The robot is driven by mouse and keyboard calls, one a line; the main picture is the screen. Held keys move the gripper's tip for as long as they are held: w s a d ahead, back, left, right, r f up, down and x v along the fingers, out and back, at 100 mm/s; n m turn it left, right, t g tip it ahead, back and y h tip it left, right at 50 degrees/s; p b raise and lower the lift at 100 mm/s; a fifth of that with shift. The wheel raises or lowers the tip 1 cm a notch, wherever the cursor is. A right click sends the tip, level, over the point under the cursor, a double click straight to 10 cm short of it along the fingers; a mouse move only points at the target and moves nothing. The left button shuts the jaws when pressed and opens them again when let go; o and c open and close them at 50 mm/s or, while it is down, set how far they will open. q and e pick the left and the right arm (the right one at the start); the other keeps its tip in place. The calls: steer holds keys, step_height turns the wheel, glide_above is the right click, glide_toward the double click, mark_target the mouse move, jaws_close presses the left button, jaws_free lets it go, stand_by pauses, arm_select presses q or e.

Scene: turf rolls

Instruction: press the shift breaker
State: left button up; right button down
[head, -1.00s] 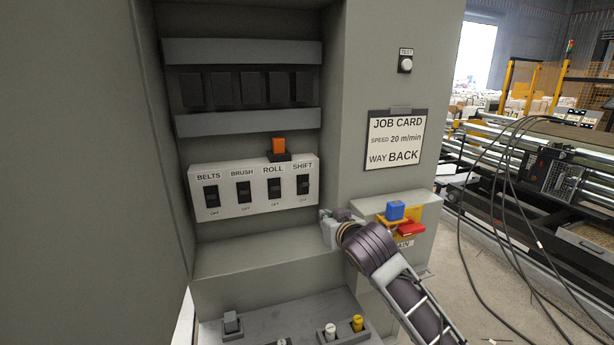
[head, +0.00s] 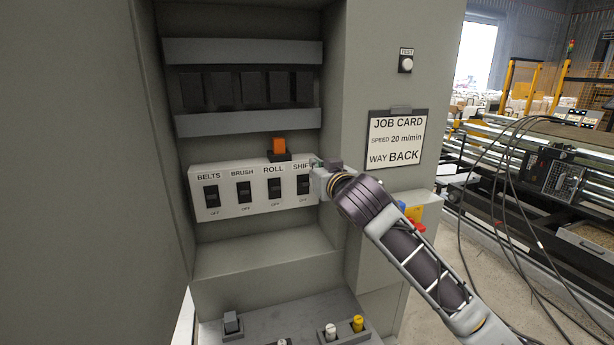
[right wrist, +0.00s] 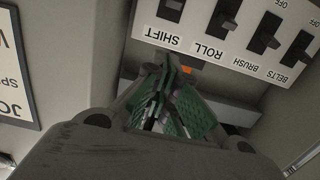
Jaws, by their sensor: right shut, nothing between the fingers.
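The shift breaker (head: 304,182) is a black toggle at the right end of the white breaker panel (head: 225,204). It also shows at the top edge of the right wrist view (right wrist: 173,8), where the panel is upside down. My right gripper (head: 317,164) is shut and empty, at the panel's right end by the SHIFT label, partly covering that label. In the right wrist view its green-padded fingers (right wrist: 165,66) lie together, just off the label side of the breaker. I cannot tell whether they touch the panel. My left gripper is not in view.
The roll breaker (head: 274,187), brush breaker (head: 244,191) and belts breaker (head: 211,196) stand left of the shift one. An orange block (head: 279,146) sits above the panel. The recess's right wall is close to my gripper. A job card (head: 396,140) hangs at right.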

steer(key=shift+w, duration=0.1)
stand_by(0.3)
steer(key=p, duration=0.3)
glide_above(305, 185)
steer(key=w, duration=0.1)
steer(key=shift+f, duration=0.5)
steer(key=shift+s+d+f, duration=0.1)
steer(key=shift+s+f, duration=0.2)
steer(key=shift+f, duration=0.3)
steer(key=shift+s+d+f, duration=0.1)
steer(key=shift+s+f, duration=0.15)
steer(key=shift+f, duration=0.35)
steer(key=shift+s+d+f, duration=0.1)
steer(key=shift+s+f, duration=0.2)
steer(key=shift+f, duration=0.3)
steer(key=shift+s+f+t+b, duration=0.15)
steer(key=shift+t+b, duration=0.15)
steer(key=shift+b, duration=0.25)
